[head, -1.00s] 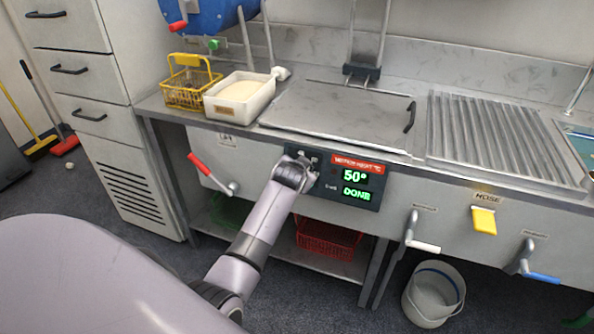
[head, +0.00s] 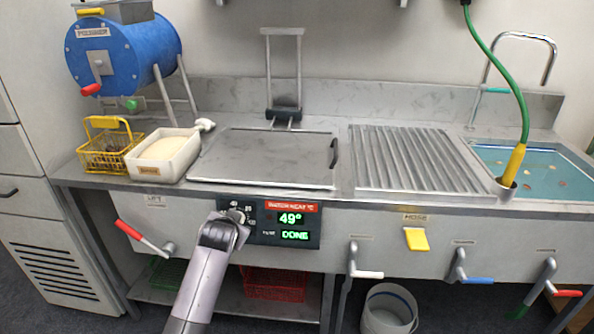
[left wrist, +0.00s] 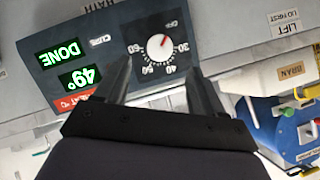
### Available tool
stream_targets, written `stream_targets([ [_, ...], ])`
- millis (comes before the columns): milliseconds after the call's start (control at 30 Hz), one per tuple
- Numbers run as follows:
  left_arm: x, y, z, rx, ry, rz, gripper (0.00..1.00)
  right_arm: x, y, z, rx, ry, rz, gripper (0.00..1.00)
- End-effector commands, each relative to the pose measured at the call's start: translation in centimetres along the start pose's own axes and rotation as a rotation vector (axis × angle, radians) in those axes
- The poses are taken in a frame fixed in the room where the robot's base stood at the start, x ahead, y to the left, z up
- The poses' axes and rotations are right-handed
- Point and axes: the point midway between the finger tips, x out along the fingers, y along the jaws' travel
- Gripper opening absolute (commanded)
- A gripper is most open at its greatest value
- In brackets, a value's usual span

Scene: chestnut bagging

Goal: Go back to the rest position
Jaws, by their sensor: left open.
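My left gripper (head: 240,222) is in front of the left part of the dark control panel (head: 298,238) on the steel counter front. In the left wrist view its two fingers (left wrist: 162,88) are apart with nothing between them. The round dial (left wrist: 160,45) with a red pointer lies beyond the fingertips; I cannot tell whether they touch the panel. In the head view my arm partly covers the dial (head: 238,215). The panel shows 49° and DONE in green. My right gripper is not in view.
A lidded bath (head: 265,155), ridged drainboard (head: 410,160) and blue basin (head: 530,165) line the counter. A bran tray (head: 163,157) and yellow basket (head: 108,152) stand left. A red-handled lever (head: 142,237), a white-handled lever (head: 362,273) and others project from the front. A bucket (head: 388,310) stands below.

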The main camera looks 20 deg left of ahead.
Motion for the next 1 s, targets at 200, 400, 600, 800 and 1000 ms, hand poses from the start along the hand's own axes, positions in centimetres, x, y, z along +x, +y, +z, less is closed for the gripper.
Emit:
stream_targets([
  [200, -0.2, 0.7, 1.4, 0.008, 0.007, 0.009, 0.69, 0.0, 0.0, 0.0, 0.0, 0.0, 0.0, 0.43],
  [400, -1.9, 3.9, 7.0, 0.026, 0.049, 0.071, 0.69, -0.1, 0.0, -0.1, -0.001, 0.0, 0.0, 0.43],
  [600, -5.8, 8.3, 13.1, 0.018, 0.099, 0.187, 0.69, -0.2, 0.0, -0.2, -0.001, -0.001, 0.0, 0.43],
  [800, -11.5, 12.6, 18.8, -0.031, 0.124, 0.335, 0.69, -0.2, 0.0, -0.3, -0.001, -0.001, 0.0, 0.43],
  [1000, -17.1, 15.6, 22.6, -0.105, 0.124, 0.461, 0.69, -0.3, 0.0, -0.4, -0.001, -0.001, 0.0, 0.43],
])
